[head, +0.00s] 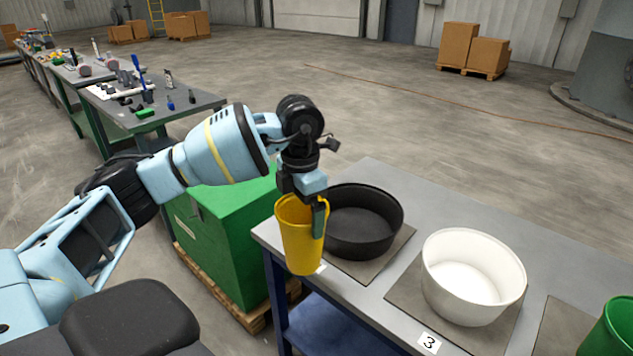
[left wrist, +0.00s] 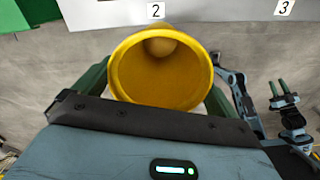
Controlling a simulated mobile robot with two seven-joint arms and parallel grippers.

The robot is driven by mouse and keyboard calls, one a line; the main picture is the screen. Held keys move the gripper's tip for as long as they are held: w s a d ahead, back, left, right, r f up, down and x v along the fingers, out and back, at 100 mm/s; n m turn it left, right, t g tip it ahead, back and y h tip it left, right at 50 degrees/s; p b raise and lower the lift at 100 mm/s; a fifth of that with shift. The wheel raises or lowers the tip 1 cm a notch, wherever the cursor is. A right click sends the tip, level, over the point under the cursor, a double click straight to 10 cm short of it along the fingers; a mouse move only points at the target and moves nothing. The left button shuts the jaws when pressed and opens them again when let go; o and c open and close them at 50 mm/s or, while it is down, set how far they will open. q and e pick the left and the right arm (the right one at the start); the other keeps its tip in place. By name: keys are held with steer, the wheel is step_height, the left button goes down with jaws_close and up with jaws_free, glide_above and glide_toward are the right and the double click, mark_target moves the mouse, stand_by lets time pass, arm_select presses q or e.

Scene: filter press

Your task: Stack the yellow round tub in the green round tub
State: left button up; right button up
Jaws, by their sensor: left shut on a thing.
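The yellow round tub (head: 300,240) is held upright by my left gripper (head: 312,205), which is shut on its wall near the rim. In the left wrist view the yellow tub (left wrist: 160,75) shows its open mouth between the green fingers. It hangs at the near left corner of the grey table, in front of the black tub. The green round tub (head: 610,332) stands at the bottom right, cut off by the picture edge, well away from the yellow tub. My right gripper (left wrist: 278,87) shows small in the left wrist view, its fingers apart and empty.
A black round tub (head: 362,222) and a white round tub (head: 473,278) stand on mats on the grey table (head: 395,180), between the yellow and green tubs. A green box (head: 225,235) on a pallet stands left of the table. Number labels mark the front edge.

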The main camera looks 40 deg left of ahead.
mark_target(313, 254)
arm_select(q)
steer(key=s+d+f+m, duration=0.3)
steer(key=s+d+m, duration=0.3)
steer(key=m, duration=1)
steer(key=s+d+f+m, duration=0.3)
steer(key=s+d+m, duration=0.3)
steer(key=m, duration=0.9)
steer(key=shift+s+d+f+m, duration=0.15)
steer(key=shift+d+f+m, duration=0.25)
steer(key=shift+d, duration=1)
